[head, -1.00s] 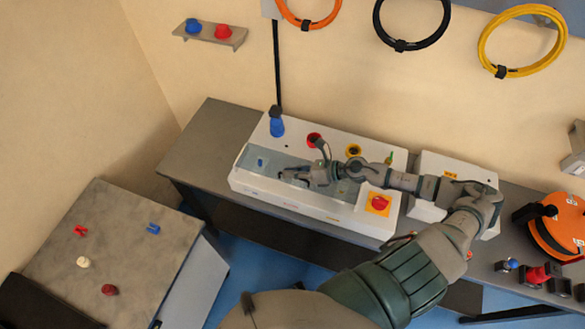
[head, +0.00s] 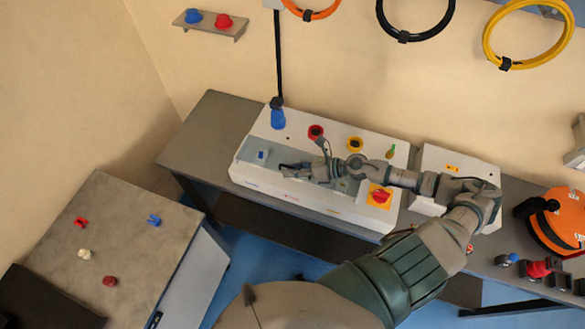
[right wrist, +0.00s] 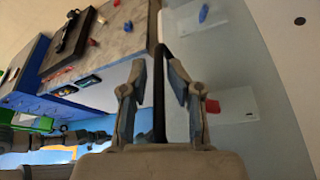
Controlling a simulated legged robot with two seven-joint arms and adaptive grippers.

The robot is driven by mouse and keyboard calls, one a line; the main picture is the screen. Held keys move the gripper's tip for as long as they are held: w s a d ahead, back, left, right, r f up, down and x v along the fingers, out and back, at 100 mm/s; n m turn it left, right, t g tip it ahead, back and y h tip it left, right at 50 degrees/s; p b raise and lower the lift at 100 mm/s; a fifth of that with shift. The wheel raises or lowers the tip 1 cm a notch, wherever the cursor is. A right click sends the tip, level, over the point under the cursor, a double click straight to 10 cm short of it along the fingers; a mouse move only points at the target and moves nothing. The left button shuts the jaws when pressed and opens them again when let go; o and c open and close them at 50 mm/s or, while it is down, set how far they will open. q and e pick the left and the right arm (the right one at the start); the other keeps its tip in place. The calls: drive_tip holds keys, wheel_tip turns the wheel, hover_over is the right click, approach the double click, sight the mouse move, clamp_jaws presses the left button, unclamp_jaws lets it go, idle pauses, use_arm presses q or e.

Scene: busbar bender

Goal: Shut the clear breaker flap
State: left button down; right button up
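The clear breaker flap (right wrist: 222,75) shows as a see-through grey panel at the right of the right wrist view, with a blue and a red part behind it. In the head view it covers the recess (head: 247,152) on the white machine box and is hard to make out. My right gripper (head: 284,167) is over the front of this recess. In the right wrist view its two fingers (right wrist: 158,88) stand apart, with a dark bar (right wrist: 159,110) between them. I cannot tell whether they touch it. A jointed grey arm, likely my left, shows at lower left there.
The box carries a blue knob (head: 278,118), a red button (head: 316,131), a yellow-ringed button (head: 355,144) and a red switch on yellow (head: 380,196). A smaller white box (head: 430,160) and an orange reel (head: 560,228) stand to the right. A side table (head: 60,245) holds small parts.

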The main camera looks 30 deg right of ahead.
drive_tip(key=shift+w+d, duration=0.15)
idle(0.3)
drive_tip(key=shift+r, duration=0.1)
drive_tip(key=shift+v, duration=6)
